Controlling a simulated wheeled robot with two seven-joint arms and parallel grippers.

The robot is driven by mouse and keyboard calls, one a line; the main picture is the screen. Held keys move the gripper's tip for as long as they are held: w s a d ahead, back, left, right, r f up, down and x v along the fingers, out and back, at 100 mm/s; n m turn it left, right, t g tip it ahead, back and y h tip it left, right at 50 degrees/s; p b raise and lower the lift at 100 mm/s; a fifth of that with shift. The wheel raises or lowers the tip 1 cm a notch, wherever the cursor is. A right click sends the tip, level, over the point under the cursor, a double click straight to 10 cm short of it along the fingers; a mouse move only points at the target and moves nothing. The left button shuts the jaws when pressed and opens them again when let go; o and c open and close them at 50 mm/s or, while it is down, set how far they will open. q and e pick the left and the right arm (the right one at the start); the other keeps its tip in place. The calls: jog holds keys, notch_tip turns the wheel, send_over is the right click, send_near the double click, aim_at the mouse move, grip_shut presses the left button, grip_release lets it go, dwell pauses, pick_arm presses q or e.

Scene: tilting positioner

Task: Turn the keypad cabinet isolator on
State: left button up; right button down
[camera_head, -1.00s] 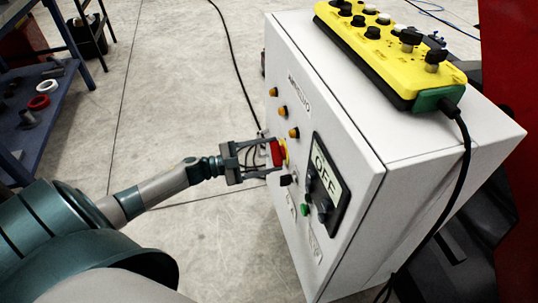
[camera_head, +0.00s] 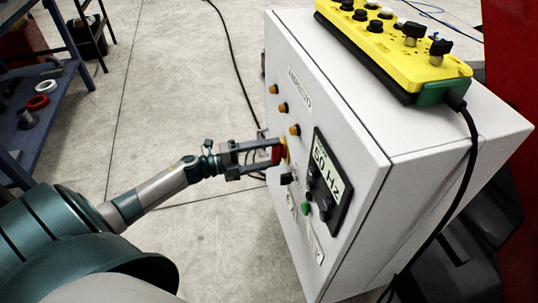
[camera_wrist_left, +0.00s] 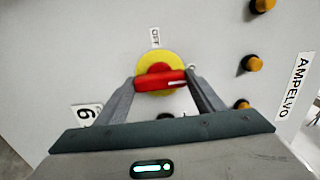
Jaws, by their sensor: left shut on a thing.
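The white cabinet (camera_head: 330,110) has a dark panel (camera_head: 325,190) on its front, and the display reads "50 Hz". The isolator has a red handle (camera_wrist_left: 160,80) on a round yellow plate (camera_wrist_left: 158,62). It also shows in the head view as a red handle (camera_head: 276,155). My left gripper (camera_wrist_left: 160,84) is shut on the red handle, with one finger at each end of it. In the wrist view the handle lies almost level, with a small white mark near its right end. An "OFF" label (camera_wrist_left: 155,37) sits beside the yellow plate. My right gripper is not in view.
Several orange lamps (camera_head: 283,107) run along the cabinet front, with a black knob (camera_head: 288,178) and a green button (camera_head: 305,209) below the isolator. A yellow control box (camera_head: 395,45) with a black cable lies on top. A blue shelf (camera_head: 50,95) stands at the left.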

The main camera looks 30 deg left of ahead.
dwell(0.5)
pick_arm(q)
jog(key=o, duration=1.1)
jog(key=shift+c, duration=0.2)
jog(key=v, duration=1.7)
jog(key=shift+a, duration=0.2)
jog(key=shift+s, duration=0.15)
